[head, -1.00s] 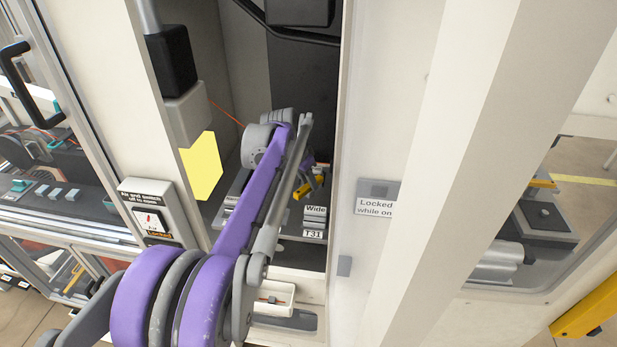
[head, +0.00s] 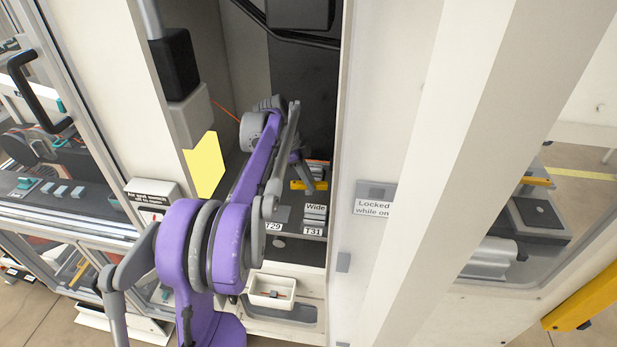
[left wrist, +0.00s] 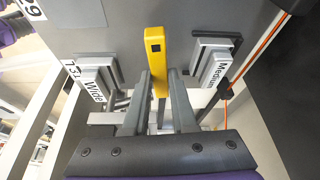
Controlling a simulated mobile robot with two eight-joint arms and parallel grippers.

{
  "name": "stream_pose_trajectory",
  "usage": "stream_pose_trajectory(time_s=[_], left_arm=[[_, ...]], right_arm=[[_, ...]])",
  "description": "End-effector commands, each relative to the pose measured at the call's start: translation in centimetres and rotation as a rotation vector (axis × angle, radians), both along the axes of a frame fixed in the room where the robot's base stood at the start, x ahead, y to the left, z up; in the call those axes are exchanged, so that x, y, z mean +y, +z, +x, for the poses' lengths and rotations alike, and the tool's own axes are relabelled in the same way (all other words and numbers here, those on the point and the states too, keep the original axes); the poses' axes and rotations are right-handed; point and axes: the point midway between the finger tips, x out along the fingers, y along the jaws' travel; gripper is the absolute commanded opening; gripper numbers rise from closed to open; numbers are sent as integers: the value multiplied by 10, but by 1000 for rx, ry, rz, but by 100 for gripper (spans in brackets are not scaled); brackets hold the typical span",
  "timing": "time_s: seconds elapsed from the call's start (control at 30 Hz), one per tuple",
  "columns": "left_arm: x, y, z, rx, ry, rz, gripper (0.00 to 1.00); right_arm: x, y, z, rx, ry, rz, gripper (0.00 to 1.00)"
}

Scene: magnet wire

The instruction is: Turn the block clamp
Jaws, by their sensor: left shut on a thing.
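A yellow bar-shaped clamp (head: 301,185) shows inside the open cabinet, lying nearly level across the head view, partly behind my arm. In the left wrist view the yellow clamp (left wrist: 156,48) stands between the fingers, with a small dark square near its far end. My left gripper (left wrist: 160,84) is shut on this clamp, one grey finger on each side. In the head view my left gripper (head: 308,178) is small and partly hidden by its own arm. What lies under the clamp is mostly hidden. My right gripper is not in view.
A grey stepped block labelled Wide (left wrist: 94,82) is left of the clamp; one labelled Medium (left wrist: 213,62) is right. An orange wire (left wrist: 262,58) runs close by on the right. The cabinet's right wall (head: 345,190) is near my arm. A white tray (head: 272,290) sits below.

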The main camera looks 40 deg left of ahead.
Motion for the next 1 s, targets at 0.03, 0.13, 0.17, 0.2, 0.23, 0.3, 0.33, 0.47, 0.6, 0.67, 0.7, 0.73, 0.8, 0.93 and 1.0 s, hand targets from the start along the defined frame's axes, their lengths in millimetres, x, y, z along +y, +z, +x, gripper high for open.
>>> stream_pose_trajectory(time_s=[0.03,0.13,0.17,0.2,0.23,0.3,0.33,0.47,0.6,0.67,0.7,0.73,0.8,0.93,1.0], left_arm=[[0,1,1,-1,-22,0,0],[1,1,1,-1,-66,1,0],[1,1,1,-1,-76,1,0],[1,1,1,0,-90,1,0],[1,1,1,0,-98,1,0],[1,0,0,0,-113,1,0],[1,0,0,0,-118,1,0],[1,0,0,0,-133,2,0],[1,0,0,0,-136,2,0],[0,0,0,0,-136,2,0],[0,0,0,0,-136,2,0],[0,0,0,0,-136,2,0],[0,0,0,0,-135,1,0],[0,0,0,0,-135,1,41],[0,0,0,0,-134,1,54]], right_arm=[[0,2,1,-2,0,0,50],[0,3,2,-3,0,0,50],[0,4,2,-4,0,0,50],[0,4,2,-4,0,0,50],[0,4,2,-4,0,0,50],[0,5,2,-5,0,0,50],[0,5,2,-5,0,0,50],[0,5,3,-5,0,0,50],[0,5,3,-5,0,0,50],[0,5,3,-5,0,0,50],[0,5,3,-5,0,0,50],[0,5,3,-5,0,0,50],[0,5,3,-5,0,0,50],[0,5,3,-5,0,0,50],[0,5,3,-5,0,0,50]])
